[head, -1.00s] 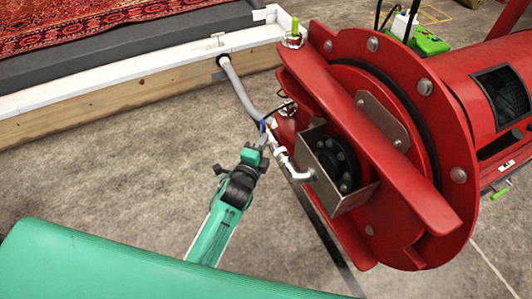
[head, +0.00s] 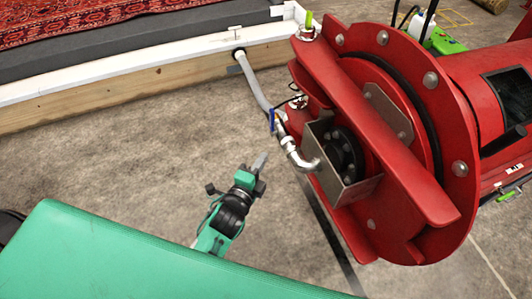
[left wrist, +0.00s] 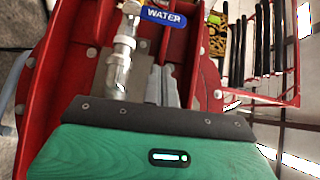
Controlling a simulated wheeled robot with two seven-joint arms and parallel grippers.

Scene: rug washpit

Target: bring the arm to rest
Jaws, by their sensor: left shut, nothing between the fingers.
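My left gripper (head: 261,160) is shut and empty, its fingers pointing up toward the red machine, in the open space above the concrete floor. In the left wrist view its grey fingers (left wrist: 165,88) are together, with nothing between them. The blue valve handle (head: 272,121) is on the metal pipe fitting beside the machine, up and right of the fingertips, with a visible gap. My right gripper is not in view.
The big red machine (head: 410,215) fills the right side. A grey hose (head: 257,90) runs from it to the white-topped wooden edge (head: 130,80) of a pit, where a red patterned rug (head: 60,22) lies. Bare concrete floor (head: 130,165) lies left of my gripper.

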